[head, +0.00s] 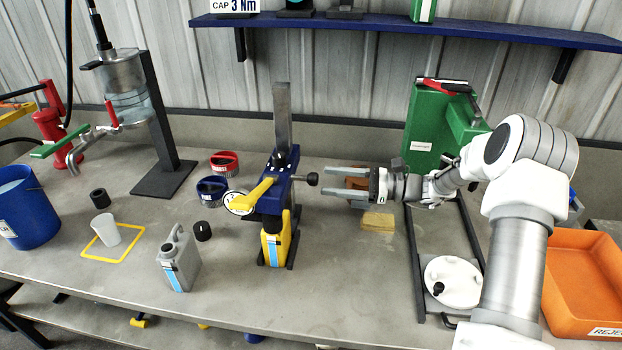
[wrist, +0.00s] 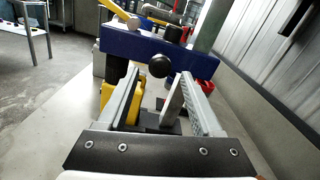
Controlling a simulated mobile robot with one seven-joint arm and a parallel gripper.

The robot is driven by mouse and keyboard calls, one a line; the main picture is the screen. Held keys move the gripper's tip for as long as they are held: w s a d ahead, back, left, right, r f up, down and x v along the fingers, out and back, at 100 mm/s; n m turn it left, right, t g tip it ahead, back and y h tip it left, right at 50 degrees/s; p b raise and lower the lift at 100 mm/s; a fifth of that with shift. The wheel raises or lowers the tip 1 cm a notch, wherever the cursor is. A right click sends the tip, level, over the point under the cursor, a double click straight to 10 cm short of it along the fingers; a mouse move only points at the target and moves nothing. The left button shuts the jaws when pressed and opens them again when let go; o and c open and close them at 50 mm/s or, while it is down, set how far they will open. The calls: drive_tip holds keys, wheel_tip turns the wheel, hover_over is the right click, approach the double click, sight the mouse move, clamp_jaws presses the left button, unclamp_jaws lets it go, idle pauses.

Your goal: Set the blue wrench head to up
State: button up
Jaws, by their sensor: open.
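In the wrist view the blue head (wrist: 125,44) spans the upper middle, with the knob (wrist: 160,66) facing me. My gripper (head: 324,181) is open and points left at the knob. The knob is at or just beyond the fingertips (wrist: 159,78); contact cannot be told.
A yellow container (head: 274,246) stands under the blue head. A grey jerrycan (head: 178,262) and red and blue cups (head: 211,192) are to the left. A green canister (head: 425,125) stands behind my arm. An orange bin (head: 580,280) is at right.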

sight(311, 177)
drive_tip(key=a, duration=0.2)
drive_tip(key=w+a, duration=0.1)
drive_tip(key=a, duration=0.2)
drive_tip(key=shift+a, duration=0.35)
clamp_jaws()
idle(1.1)
